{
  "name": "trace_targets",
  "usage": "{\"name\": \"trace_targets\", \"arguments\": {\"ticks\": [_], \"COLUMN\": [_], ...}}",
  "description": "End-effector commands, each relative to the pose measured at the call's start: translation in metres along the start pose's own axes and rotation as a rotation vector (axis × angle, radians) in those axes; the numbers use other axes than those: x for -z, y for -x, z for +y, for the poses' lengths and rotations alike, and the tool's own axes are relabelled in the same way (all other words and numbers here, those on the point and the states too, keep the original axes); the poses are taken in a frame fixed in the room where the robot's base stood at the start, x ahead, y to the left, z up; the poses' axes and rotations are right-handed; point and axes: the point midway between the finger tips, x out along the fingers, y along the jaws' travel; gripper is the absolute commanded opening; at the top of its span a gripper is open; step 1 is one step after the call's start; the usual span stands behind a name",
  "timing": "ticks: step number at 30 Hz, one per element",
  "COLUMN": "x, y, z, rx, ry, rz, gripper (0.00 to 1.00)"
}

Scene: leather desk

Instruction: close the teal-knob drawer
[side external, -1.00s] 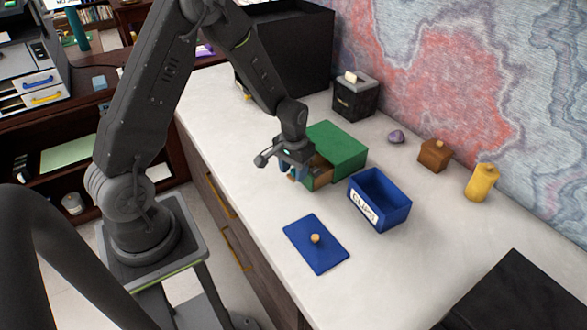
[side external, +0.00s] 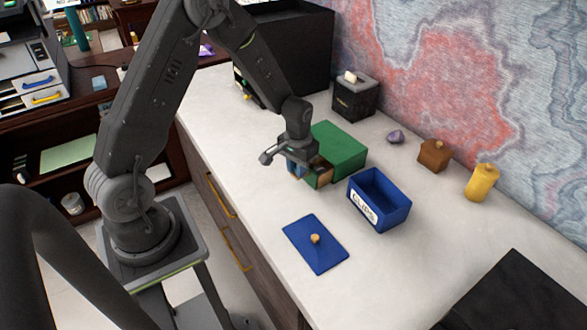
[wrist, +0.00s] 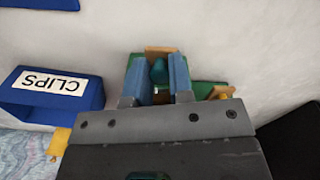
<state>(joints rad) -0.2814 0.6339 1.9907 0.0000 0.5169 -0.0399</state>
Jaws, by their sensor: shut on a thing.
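The green drawer box (side external: 339,147) stands on the pale worktop, with a wood-coloured drawer (side external: 322,171) sticking partly out of its front. In the wrist view the teal knob (wrist: 158,70) lies between the two blue finger pads. My gripper (side external: 295,168) is at the drawer front and shut on the teal knob; it fills the space between the pads in the wrist view (wrist: 160,75). The knob is hidden behind my gripper in the side view.
A blue open bin labelled CLIPS (side external: 380,199) stands close to the green box. A blue lid (side external: 316,244) with a wooden knob lies in front. A dark tissue box (side external: 356,95), purple stone (side external: 395,136), brown container (side external: 434,155) and yellow bottle (side external: 482,183) line the wall.

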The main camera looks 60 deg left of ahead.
Motion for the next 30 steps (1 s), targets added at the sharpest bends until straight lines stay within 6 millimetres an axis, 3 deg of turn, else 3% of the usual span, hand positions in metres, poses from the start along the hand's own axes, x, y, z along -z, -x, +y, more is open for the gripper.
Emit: {"name": "trace_targets", "arguments": {"ticks": [3, 9, 21, 22, 30], "x": [0.023, 0.051, 0.059, 0.06, 0.058], "y": [0.0, 0.0, 0.0, 0.001, 0.0], "z": [0.006, 0.013, 0.016, 0.016, 0.016], "rx": [0.0, 0.0, -0.001, -0.002, -0.001], "ry": [-0.001, 0.0, 0.001, 0.001, 0.0], "rz": [0.002, 0.001, 0.008, 0.009, 0.004], "gripper": [0.0, 0.0, 0.0, 0.21, 0.46]}}
